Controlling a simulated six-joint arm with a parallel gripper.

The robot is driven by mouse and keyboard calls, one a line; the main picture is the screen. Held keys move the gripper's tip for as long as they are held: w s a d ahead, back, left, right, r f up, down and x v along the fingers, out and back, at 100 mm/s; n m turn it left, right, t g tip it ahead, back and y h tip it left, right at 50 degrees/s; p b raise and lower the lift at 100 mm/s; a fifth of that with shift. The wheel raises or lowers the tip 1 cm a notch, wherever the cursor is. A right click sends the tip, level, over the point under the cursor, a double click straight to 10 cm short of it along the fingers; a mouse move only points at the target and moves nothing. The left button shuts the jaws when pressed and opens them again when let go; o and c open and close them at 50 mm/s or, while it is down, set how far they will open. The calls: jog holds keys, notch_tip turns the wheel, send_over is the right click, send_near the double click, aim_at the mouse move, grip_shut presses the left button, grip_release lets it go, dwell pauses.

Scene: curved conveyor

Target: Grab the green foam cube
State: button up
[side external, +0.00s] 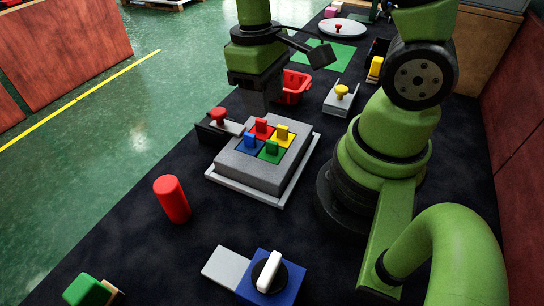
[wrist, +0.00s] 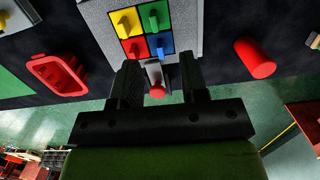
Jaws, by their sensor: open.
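A green block (side external: 86,289) lies at the bottom left of the side view, partly cut off by the frame, against a beige piece. It is the only loose green block I see, and I cannot tell whether it is foam. My gripper (side external: 258,106) is far from it, above the back of the grey board (side external: 240,165). In the wrist view my gripper (wrist: 160,76) is open, with its two dark fingers apart. A red knob (wrist: 157,91) shows between and below the fingers, and nothing is held.
The board carries red, yellow, blue and green tabbed pieces (side external: 269,150). A red cylinder (side external: 172,199) stands left of it. A blue box with a white switch (side external: 269,276) is at the front. A red bin (side external: 294,86) and a yellow-knobbed block (side external: 341,98) are behind.

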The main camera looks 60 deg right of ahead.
send_over(272, 142)
jog(key=f, duration=0.5)
jog(key=shift+w+a+f, duration=0.15)
jog(key=shift+a, duration=0.1)
jog(key=shift+d+f, duration=0.15)
jog(key=shift+f, duration=1.2)
jog(key=shift+d+f, duration=0.15)
jog(key=shift+f, duration=1.15)
grip_shut()
